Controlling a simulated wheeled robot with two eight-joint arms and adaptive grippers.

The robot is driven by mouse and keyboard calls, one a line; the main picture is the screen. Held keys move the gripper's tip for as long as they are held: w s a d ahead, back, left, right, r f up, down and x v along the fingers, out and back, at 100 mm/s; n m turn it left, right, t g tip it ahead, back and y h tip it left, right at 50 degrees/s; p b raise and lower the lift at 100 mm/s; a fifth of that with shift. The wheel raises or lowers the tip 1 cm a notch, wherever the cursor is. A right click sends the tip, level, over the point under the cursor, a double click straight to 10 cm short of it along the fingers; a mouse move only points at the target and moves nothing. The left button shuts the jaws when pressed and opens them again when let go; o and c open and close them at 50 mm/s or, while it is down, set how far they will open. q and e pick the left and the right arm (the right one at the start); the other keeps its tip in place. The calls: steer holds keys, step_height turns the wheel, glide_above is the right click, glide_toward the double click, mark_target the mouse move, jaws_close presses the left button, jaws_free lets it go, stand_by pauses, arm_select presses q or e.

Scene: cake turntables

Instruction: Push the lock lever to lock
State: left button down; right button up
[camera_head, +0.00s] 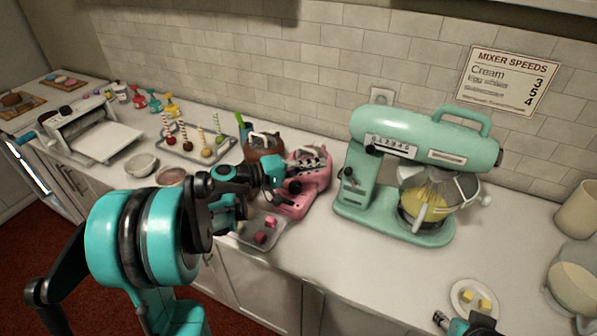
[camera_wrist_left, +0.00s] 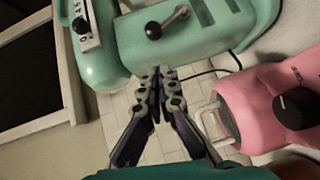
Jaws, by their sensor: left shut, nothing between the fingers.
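The mint-green stand mixer (camera_head: 418,150) stands on the counter with its head down over a glass bowl (camera_head: 436,197) of yellow mix. A black-knobbed lever (camera_head: 348,172) is on the side of its column. My left gripper (camera_head: 318,163) is shut and empty, left of the mixer, in front of a pink machine (camera_head: 308,200). In the left wrist view my left gripper's fingertips (camera_wrist_left: 157,76) are together, below the lever and apart from it. My right gripper (camera_head: 442,320) shows only partly at the bottom edge.
A brown machine (camera_head: 264,146) stands beside the pink one. A tray of cake pops (camera_head: 190,155) and a pasta-roller-like machine (camera_head: 85,125) are further left. A small plate (camera_head: 462,305) with yellow cubes and a jug (camera_head: 572,285) are at right. Counter before the mixer is clear.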

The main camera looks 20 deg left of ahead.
mark_target(347, 167)
arm_select(q)
steer(key=shift+w+d+f+b, duration=0.1)
steer(key=shift+d+f+b, duration=0.15)
steer(key=shift+d, duration=0.85)
steer(key=shift+w+d+f+b, duration=0.1)
steer(key=shift+d+b, duration=0.15)
steer(key=shift+d, duration=0.8)
steer(key=shift+r, duration=0.1)
steer(key=shift+d+r+m+y+p, duration=0.2)
steer(key=shift+m+y+p, duration=0.1)
steer(key=shift+p, duration=0.3)
steer(key=shift+d+r+p, duration=0.1)
steer(key=shift+d+p, duration=0.05)
steer(key=shift+p, duration=0.15)
steer(key=shift+s+d+r+m+g+y+p, duration=0.1)
steer(key=shift+d+r+m+g+y+p, duration=0.35)
steer(key=shift+p, duration=0.65)
steer(key=d+y+p, duration=0.1)
steer(key=r+m+p, duration=0.1)
steer(key=p, duration=0.1)
steer(key=d+m+g+y+p, duration=0.1)
steer(key=p, duration=0.1)
steer(key=shift+d+r+y, duration=0.25)
steer(key=shift+d+y, duration=0.1)
steer(key=shift+d+m+y+p, duration=0.5)
steer(key=shift+d+m, duration=0.05)
steer(key=shift+a+f, duration=0.2)
steer(key=shift+r, duration=0.1)
